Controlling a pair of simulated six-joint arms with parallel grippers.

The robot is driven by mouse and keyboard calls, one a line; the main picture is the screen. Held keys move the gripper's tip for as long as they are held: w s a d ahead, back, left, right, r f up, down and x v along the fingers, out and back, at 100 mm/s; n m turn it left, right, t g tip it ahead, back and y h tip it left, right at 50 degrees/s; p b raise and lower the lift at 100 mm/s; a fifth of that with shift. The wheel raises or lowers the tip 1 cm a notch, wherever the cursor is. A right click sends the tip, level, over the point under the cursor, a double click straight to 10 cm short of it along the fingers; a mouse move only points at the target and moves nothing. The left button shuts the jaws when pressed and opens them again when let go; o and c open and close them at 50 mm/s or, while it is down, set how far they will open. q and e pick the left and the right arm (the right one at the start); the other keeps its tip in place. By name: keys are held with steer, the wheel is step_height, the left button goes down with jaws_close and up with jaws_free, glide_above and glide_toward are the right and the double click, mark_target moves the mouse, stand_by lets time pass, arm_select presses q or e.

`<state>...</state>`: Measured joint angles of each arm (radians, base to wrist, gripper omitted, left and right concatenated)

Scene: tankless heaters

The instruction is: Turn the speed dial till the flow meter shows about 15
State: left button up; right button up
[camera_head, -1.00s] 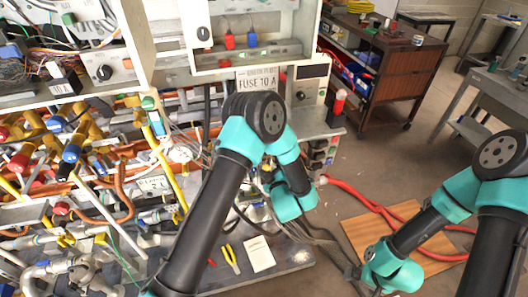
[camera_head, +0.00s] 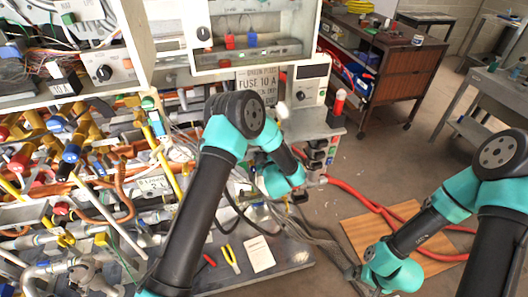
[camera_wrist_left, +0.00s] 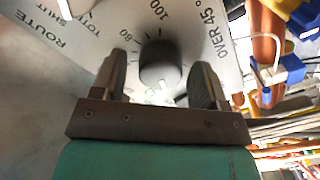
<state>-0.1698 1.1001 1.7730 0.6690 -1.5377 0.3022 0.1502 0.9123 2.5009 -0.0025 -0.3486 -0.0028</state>
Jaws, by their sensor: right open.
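A round dark dial (camera_wrist_left: 160,64) sits on a pale panel marked 80, 100 and "OVER 45°" in the left wrist view. I cannot read a speed label on it. My left gripper (camera_wrist_left: 158,80) is open, its fingers on either side of the dial with small gaps. In the head view my left arm hides that gripper. A panel there carries a dark display (camera_head: 312,72), perhaps the flow meter, with a knob (camera_head: 300,95) below it. The display's reading is too small to tell. My right gripper (camera_head: 354,272) is open and low, over the floor area, far from the panel.
Pipes and valves crowd the left side. A grey board with yellow-handled pliers (camera_head: 231,259) and a white card (camera_head: 259,253) lies below my left arm. A red-topped post (camera_head: 339,101) stands right of the panel. Red hoses (camera_head: 372,204) cross the floor.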

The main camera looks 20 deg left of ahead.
arm_select(q)
steer(key=c, duration=0.8)
steer(key=shift+c, duration=0.2)
steer(key=shift+m, duration=4.3)
steer(key=o, duration=0.9)
steer(key=shift+d, duration=0.1)
